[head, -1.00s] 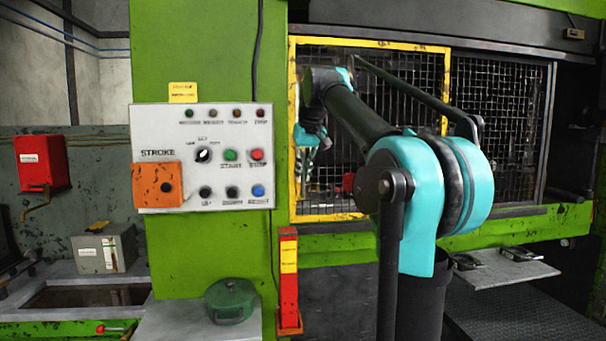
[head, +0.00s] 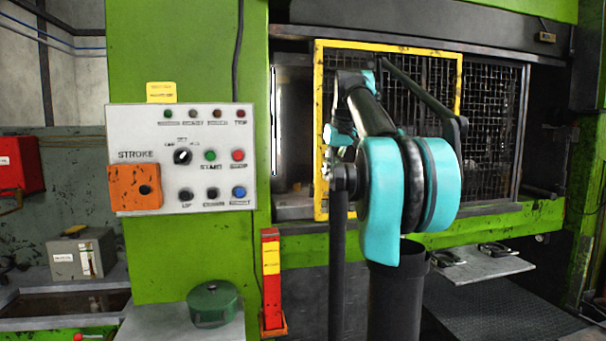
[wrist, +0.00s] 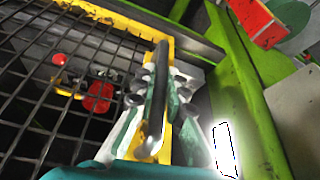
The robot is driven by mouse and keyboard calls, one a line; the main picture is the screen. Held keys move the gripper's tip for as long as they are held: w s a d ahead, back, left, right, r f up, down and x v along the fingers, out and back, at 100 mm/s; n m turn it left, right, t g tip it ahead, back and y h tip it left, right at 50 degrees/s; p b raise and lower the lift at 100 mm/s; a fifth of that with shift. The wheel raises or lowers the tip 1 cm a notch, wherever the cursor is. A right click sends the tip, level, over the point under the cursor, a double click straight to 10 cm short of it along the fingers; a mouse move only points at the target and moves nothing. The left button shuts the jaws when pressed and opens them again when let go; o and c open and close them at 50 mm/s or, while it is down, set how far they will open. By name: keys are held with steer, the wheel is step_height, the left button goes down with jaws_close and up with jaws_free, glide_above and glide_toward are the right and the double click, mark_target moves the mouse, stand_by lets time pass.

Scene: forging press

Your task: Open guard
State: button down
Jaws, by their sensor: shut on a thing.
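The guard (head: 319,100) is a wire-mesh panel in a yellow frame on the front of the green press. Its left edge stands apart from the green column, with an open gap between them. In the wrist view, its yellow frame (wrist: 117,17) and mesh fill the left side. A dark bar handle (wrist: 158,85) stands on the frame. My gripper (wrist: 158,105) is shut on this handle, with the jagged fingers on both sides of it. In the head view, the gripper is mostly hidden by my arm at the guard's left edge.
The gap (head: 293,130) shows the press interior. A control panel (head: 183,160) with an orange box is on the green column. A red post (head: 271,280) and a green lidded pot (head: 213,303) stand below. A grey shelf (head: 475,266) juts out at right.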

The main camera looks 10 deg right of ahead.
steer(key=d, duration=3.2)
steer(key=c, duration=1.6)
jaws_free()
steer(key=shift+o, duration=0.2)
steer(key=s+d+r, duration=0.1)
steer(key=s, duration=0.5)
steer(key=s+d+r, duration=0.1)
steer(key=s, duration=0.6)
steer(key=shift+d+r, duration=0.3)
steer(key=shift+r, duration=0.05)
steer(key=shift+w, duration=0.1)
